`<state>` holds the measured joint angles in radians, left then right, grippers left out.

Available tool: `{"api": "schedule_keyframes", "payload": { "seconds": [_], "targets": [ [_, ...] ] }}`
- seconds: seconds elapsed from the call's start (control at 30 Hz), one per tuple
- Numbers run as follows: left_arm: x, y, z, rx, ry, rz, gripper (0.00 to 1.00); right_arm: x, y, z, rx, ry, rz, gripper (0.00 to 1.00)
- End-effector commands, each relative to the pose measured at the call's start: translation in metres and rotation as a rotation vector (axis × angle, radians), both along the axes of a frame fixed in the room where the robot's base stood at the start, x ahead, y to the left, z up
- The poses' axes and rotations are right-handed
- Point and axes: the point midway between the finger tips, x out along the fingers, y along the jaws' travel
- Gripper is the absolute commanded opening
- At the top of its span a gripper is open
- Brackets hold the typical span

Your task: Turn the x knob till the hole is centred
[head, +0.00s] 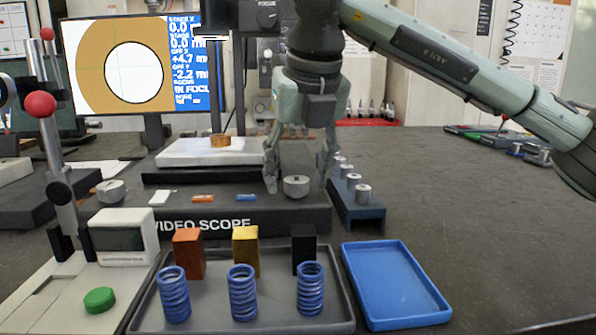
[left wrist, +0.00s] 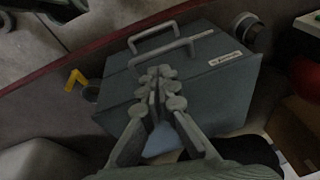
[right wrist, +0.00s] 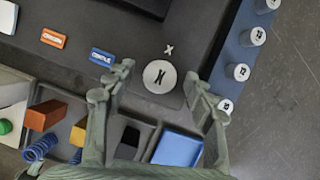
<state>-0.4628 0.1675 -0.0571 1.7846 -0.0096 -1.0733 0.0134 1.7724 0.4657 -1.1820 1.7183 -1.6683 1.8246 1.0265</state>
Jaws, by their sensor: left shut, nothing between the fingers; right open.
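The x knob (head: 296,186), a short silver cylinder, sits on the right front of the dark video scope base (head: 240,222). My right gripper (head: 298,178) is open and points down, one finger on each side of the knob; contact is not clear. The monitor (head: 88,62) shows the white hole (head: 134,72) right of and below the picture's middle, with offsets X +4.7 and Y -2.2. My left gripper (left wrist: 160,80) is shut and empty.
A brass ring (head: 220,140) lies on the white stage (head: 185,155). A second knob (head: 110,190) is at left. A blue rack (head: 358,211) with several silver pegs stands close right of my right gripper. In front are a grey tray (head: 205,318) and blue tray (head: 395,283).

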Motion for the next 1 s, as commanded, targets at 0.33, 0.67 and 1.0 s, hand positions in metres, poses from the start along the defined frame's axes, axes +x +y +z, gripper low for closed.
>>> {"api": "schedule_keyframes", "payload": {
  "seconds": [0.33,0.67,1.0],
  "targets": [
    [0.0004,-0.0002,0.0001,0.000,-0.001,0.000,0.00,-0.0001,0.0001,0.0004,0.000,0.000,0.000,0.21],
    [0.0003,-0.0002,-0.0007,0.000,-0.001,-0.001,0.00,0.0000,-0.0001,0.0003,0.001,0.000,0.010,0.05],
    [0.0034,-0.0010,0.0088,0.005,-0.004,-0.001,0.00,0.0005,-0.0015,-0.0005,0.002,0.001,0.167,0.05]
  ]
}}
